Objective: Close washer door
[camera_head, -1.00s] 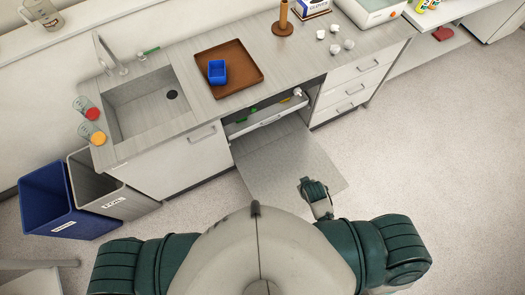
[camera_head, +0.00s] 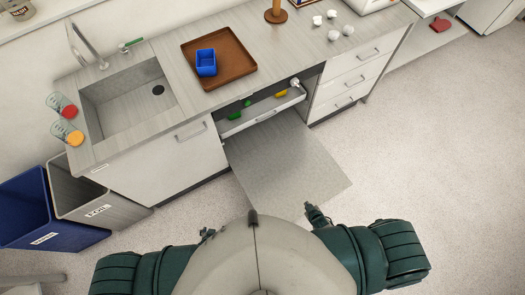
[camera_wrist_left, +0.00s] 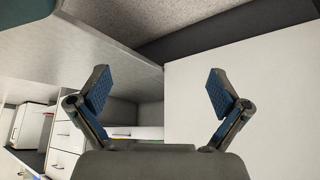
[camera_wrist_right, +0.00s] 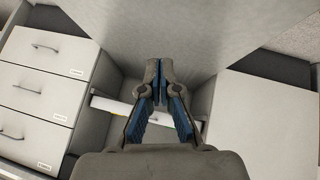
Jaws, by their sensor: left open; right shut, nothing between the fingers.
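The washer door (camera_head: 288,168) is a grey panel folded down, open, in front of the washer opening under the counter. Inside, a white pull-out rack (camera_head: 262,111) holds small green and yellow items. The door also fills the top of the right wrist view (camera_wrist_right: 175,35) and the upper left of the left wrist view (camera_wrist_left: 95,50). My right gripper (camera_wrist_right: 160,68) is shut and empty. In the head view it (camera_head: 314,214) appears near the door's front edge; contact cannot be told. My left gripper (camera_wrist_left: 158,85) is open and empty. In the head view it is mostly hidden behind my body.
A white cabinet front (camera_head: 172,162) is left of the opening and white drawers (camera_head: 350,82) are right of it. The counter holds a sink (camera_head: 125,100), a brown tray (camera_head: 236,66) and a blue box (camera_head: 206,62). Bins (camera_head: 85,195) stand at left. Floor at right is clear.

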